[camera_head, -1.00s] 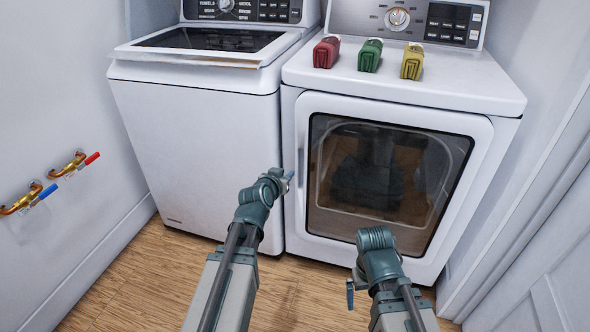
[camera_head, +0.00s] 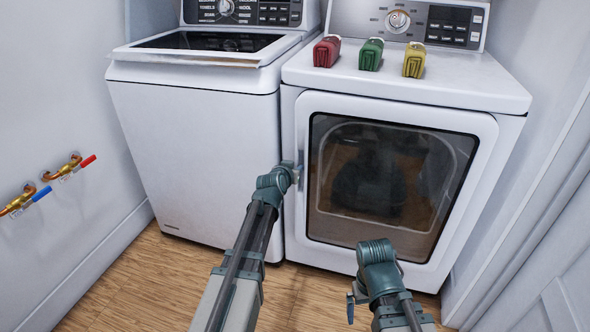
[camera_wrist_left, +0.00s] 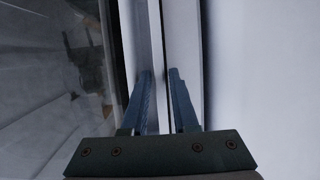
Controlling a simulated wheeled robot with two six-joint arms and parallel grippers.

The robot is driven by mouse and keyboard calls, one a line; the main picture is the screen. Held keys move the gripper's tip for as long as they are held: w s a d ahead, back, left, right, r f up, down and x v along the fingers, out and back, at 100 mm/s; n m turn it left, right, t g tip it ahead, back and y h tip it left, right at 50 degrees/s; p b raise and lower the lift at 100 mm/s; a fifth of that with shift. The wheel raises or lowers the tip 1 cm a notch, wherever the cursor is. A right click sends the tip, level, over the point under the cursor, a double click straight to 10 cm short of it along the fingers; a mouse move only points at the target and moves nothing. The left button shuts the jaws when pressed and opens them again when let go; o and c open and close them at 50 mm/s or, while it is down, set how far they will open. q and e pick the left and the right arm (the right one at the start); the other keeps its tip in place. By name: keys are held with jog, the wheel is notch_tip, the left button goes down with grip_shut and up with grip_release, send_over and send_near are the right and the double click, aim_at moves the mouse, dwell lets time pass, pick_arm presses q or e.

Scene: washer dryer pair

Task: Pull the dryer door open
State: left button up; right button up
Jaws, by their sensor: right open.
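The dryer (camera_head: 405,92) is the right machine. Its door (camera_head: 400,258) looks closed, with a dark window and a vertical handle strip (camera_head: 302,135) along its left edge. My left gripper (camera_head: 299,174) is at that strip, about halfway down the door. In the left wrist view, its two blue fingers (camera_wrist_left: 160,78) stand apart, with a pale vertical strip between them. I cannot tell whether they press on it. My right gripper (camera_head: 350,303) is open, low in front of the door, partly hidden by its wrist.
The washer (camera_head: 195,150) stands close on the left. Red (camera_head: 327,51), green (camera_head: 370,55) and yellow (camera_head: 414,60) items lie on the dryer top. A white wall and door (camera_head: 545,220) are close on the right. Valves (camera_head: 70,168) stick out of the left wall. Wooden floor (camera_head: 140,290) is clear in front.

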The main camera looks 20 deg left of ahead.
pick_arm(q)
jog(key=shift+c, duration=0.3)
grip_shut()
dwell(1.1)
